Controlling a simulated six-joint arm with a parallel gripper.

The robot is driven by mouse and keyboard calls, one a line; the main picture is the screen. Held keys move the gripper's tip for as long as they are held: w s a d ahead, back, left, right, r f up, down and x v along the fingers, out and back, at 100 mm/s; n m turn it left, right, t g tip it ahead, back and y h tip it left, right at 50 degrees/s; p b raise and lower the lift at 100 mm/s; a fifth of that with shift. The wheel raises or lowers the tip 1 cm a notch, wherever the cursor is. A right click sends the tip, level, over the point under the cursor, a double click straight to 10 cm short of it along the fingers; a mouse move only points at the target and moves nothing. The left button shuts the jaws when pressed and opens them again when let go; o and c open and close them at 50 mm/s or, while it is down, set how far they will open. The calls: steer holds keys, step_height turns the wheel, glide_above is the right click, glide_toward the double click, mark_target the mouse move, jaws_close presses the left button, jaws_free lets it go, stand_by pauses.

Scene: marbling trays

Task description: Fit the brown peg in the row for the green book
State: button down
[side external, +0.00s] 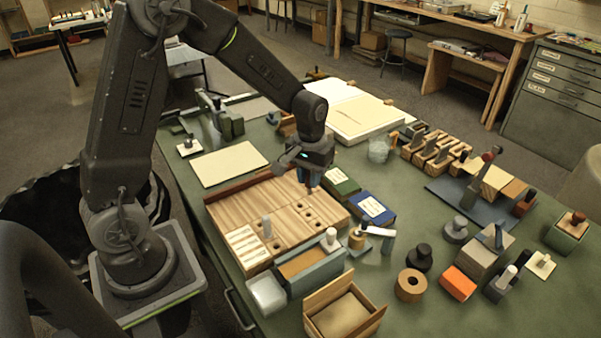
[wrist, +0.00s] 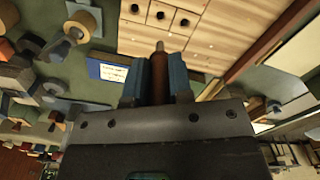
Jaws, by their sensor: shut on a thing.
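My gripper (side external: 311,180) is shut on the brown peg (wrist: 160,78), which points out between the two blue fingers in the wrist view. In the side view the gripper hangs over the far right part of the wooden board (side external: 240,199), beside the green book (side external: 341,183). The peg looks clear of the board. The blue book (side external: 372,208) lies in front of the green one, along the board's right edge. I cannot make out the green book surely in the wrist view.
A grey-blue box (side external: 310,278) and an open wooden box (side external: 375,323) stand at the board's near side. A white-topped peg and small stand (side external: 357,240) are close to its near right corner.

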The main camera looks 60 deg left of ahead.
steer(key=shift+f, duration=2.9)
steer(key=shift+f, duration=2.05)
steer(key=c, duration=0.9)
jaws_free()
steer(key=shift+c, duration=0.2)
steer(key=shift+r, duration=0.15)
step_height(320, 180, up, 14)
steer(key=shift+f, duration=0.2)
steer(key=shift+r, duration=0.1)
